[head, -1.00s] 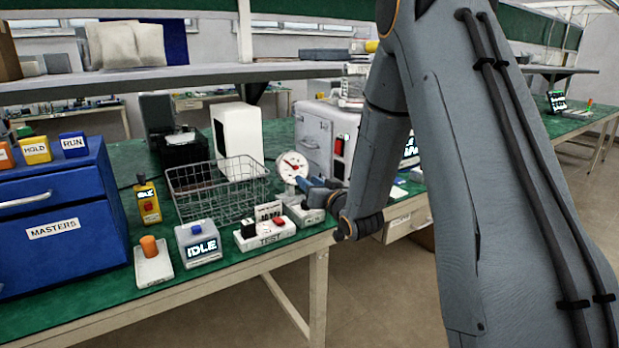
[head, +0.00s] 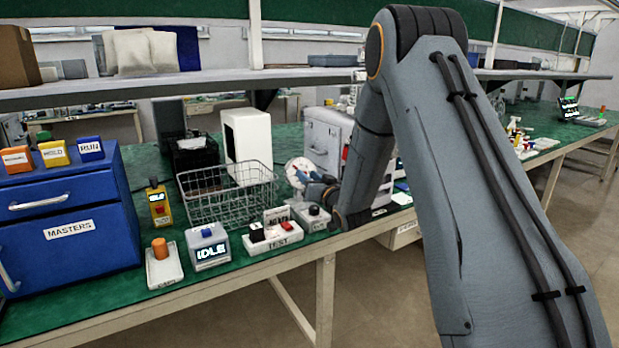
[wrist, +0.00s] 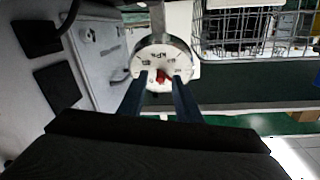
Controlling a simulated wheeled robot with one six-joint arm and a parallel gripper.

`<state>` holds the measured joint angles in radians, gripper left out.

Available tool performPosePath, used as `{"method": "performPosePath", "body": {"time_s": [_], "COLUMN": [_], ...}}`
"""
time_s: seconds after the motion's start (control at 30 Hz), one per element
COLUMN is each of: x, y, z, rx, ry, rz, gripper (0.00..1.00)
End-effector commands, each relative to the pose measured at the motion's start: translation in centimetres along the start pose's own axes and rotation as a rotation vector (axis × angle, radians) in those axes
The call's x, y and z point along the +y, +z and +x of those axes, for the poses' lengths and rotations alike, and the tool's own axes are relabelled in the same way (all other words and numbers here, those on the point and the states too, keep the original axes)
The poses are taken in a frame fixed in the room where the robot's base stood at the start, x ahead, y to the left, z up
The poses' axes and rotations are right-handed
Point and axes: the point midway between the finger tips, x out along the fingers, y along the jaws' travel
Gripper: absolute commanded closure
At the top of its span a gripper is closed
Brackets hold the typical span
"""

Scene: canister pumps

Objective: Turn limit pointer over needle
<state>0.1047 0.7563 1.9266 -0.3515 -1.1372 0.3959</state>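A round white dial gauge (head: 294,166) stands on the green bench behind the small test boxes, partly hidden by my gripper. In the wrist view the dial (wrist: 147,60) faces me in a grey rim, with dark markings. A small red part (wrist: 161,76) sits near its middle, apparently the limit pointer or its knob; the needle cannot be made out separately. My gripper (wrist: 160,82) is open, its two dark blue fingers apart on either side of the red part. Contact with the dial cannot be told. In the head view my gripper (head: 304,178) is at the dial's front.
A wire basket (head: 228,205) stands left of the gauge. A grey cabinet (head: 322,140) is behind it to the right. A TEST box (head: 272,238), an IDLE box (head: 208,246) and a blue MASTERS drawer unit (head: 70,228) line the bench to the left.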

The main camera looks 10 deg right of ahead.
Motion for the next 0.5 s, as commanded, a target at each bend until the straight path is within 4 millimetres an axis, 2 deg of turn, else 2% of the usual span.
{"method": "performPosePath", "body": {"time_s": [0.07, 0.1, 0.27, 0.5], "x": [-0.03, -0.04, -0.06, 0.07], "y": [0.02, 0.02, 0.03, 0.1], "z": [-0.01, -0.01, -0.02, 0.01], "rx": [0.0, 0.0, -0.001, 0.0], "ry": [0.0, 0.0, 0.0, -0.014], "rz": [0.0, 0.0, 0.0, -0.032], "gripper": [0.69, 0.72, 0.99, 1.0]}}
